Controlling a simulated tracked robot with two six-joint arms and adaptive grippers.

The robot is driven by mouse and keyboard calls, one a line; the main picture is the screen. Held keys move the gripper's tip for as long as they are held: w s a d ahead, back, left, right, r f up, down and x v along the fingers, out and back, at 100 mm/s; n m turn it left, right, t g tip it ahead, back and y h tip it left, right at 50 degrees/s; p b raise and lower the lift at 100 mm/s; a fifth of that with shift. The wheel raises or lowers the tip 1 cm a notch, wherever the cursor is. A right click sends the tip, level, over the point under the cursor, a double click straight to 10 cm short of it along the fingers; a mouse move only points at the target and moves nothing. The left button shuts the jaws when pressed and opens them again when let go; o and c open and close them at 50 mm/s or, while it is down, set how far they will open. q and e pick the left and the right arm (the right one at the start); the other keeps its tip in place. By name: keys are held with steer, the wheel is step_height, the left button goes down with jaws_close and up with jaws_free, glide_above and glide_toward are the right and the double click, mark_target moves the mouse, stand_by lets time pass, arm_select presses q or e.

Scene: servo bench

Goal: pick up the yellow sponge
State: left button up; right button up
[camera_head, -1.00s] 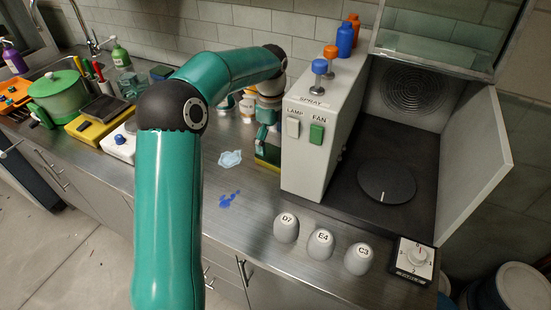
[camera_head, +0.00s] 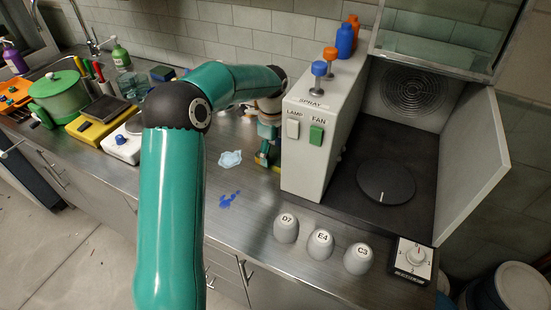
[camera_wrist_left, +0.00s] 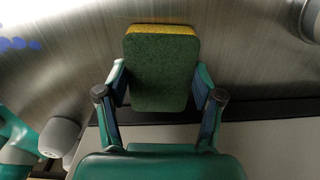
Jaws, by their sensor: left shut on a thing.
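The yellow sponge, with a dark green scouring face and a yellow edge, shows in the left wrist view (camera_wrist_left: 160,70). My left gripper (camera_wrist_left: 160,92) is shut on it, with one finger against each side edge. In the head view my left gripper (camera_head: 267,155) is just left of the grey spray cabinet (camera_head: 310,160), over the steel worktop. There the fingers and the cabinet partly hide the sponge. My right gripper is not in view.
A light blue crumpled piece (camera_head: 230,159) and a blue spill (camera_head: 228,200) lie left of the gripper. Grey cups D7 (camera_head: 286,228), E4 (camera_head: 320,244) and C3 (camera_head: 358,259) stand in front of the cabinet. The front worktop between spill and cups is clear.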

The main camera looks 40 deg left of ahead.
mark_target(271, 152)
arm_select(q)
steer(key=shift+r, duration=0.15)
steer(key=shift+a+r+b, duration=0.15)
steer(key=shift+b, duration=0.15)
step_height(271, 152, up, 6)
steer(key=shift+r, duration=0.2)
steer(key=s+a, duration=0.3)
steer(key=a, duration=0.6)
steer(key=s+a, duration=0.3)
steer(key=a, duration=0.6)
steer(key=shift+a+p, duration=0.3)
steer(key=shift+a, duration=0.1)
steer(key=shift+o, duration=0.7)
steer(key=c, duration=0.5)
steer(key=shift+w+a, duration=0.15)
